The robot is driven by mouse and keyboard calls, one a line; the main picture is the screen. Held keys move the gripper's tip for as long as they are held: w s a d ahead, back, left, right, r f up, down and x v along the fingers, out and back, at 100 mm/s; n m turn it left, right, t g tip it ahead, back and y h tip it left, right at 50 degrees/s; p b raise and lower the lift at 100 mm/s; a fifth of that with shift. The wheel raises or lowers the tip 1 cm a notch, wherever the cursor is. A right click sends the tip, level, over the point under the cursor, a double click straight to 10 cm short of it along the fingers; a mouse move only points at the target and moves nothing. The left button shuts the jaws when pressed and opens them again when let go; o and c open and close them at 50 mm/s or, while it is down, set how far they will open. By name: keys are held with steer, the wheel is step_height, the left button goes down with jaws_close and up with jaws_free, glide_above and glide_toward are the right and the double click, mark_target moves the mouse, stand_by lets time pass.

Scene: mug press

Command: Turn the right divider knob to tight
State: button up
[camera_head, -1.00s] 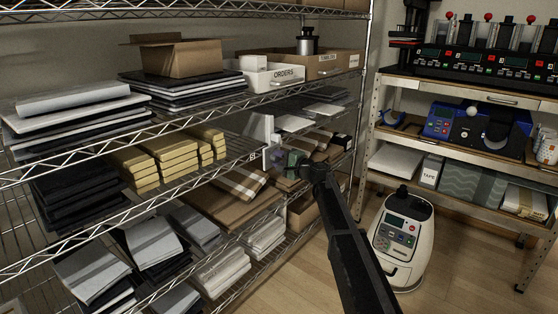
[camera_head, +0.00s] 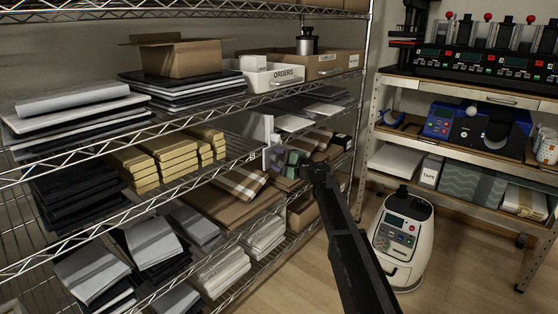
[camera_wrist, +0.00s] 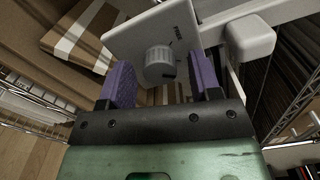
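The divider knob (camera_wrist: 159,66) is a pale ribbed round knob on a white plate (camera_wrist: 131,33) in the wrist view. My gripper (camera_wrist: 162,80) is open, with one purple finger on each side of the knob and gaps between. In the head view the white divider (camera_head: 268,129) stands at the right part of the middle shelf's front edge, and my gripper (camera_head: 287,161) is just in front of it. The knob is hidden there.
The wire shelf holds gold-coloured stacks (camera_head: 167,158) left of the divider and brown packages (camera_head: 235,190) below. A white rail with a rounded block (camera_wrist: 249,39) lies close to my right finger. A white machine (camera_head: 402,240) stands on the floor right of my arm.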

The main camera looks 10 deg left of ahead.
steer(key=v, duration=1)
steer(key=shift+s+d, duration=0.3)
